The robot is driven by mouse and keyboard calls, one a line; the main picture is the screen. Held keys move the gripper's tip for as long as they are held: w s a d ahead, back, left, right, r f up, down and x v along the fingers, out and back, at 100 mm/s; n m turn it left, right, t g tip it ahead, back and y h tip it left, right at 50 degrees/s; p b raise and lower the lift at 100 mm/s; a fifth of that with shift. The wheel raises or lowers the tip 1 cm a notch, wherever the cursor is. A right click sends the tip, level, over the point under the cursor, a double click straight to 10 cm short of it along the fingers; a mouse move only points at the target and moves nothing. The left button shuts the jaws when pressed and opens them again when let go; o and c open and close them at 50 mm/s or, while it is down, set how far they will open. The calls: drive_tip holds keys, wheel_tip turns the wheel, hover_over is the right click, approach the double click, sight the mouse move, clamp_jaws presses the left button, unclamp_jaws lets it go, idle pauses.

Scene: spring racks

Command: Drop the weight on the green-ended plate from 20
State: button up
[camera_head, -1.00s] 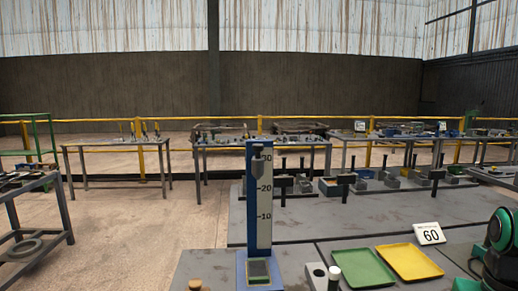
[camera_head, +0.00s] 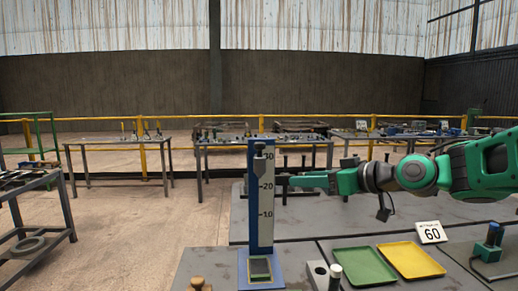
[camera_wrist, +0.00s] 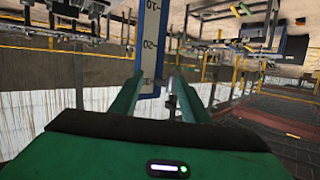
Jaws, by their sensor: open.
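A blue upright stand (camera_head: 252,215) with a white scale marked 10, 20 and 30 stands at front centre; the scale also shows upside down in the wrist view (camera_wrist: 149,50). A grey weight (camera_head: 259,168) hangs on it, between the 20 and 30 marks. Below, a plate with green ends (camera_head: 260,267) lies on the stand's blue foot. My gripper (camera_head: 290,181) reaches in from the right, beside the stand near the 20 mark. In the wrist view its fingers are spread, with the scale beyond them. A small dark part shows between them; I cannot tell whether it is the weight.
A green tray (camera_head: 364,267) and a yellow tray (camera_head: 411,261) lie right of the stand, near a "60" sign (camera_head: 430,232). A grey block with a white-topped post (camera_head: 335,275) is beside the foot.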

sight(264, 146)
drive_tip(key=w+a+r+n+t+y, duration=0.1)
drive_tip(key=a+r+n+y, duration=0.15)
drive_tip(key=a+r, duration=0.35)
drive_tip(key=shift+m+y, duration=0.45)
drive_tip(key=x, duration=0.6)
drive_tip(key=w+d+r+x, duration=0.1)
drive_tip(key=x, duration=0.2)
drive_tip(key=shift+w+a+r, duration=0.1)
drive_tip(key=shift+a, duration=0.05)
clamp_jaws()
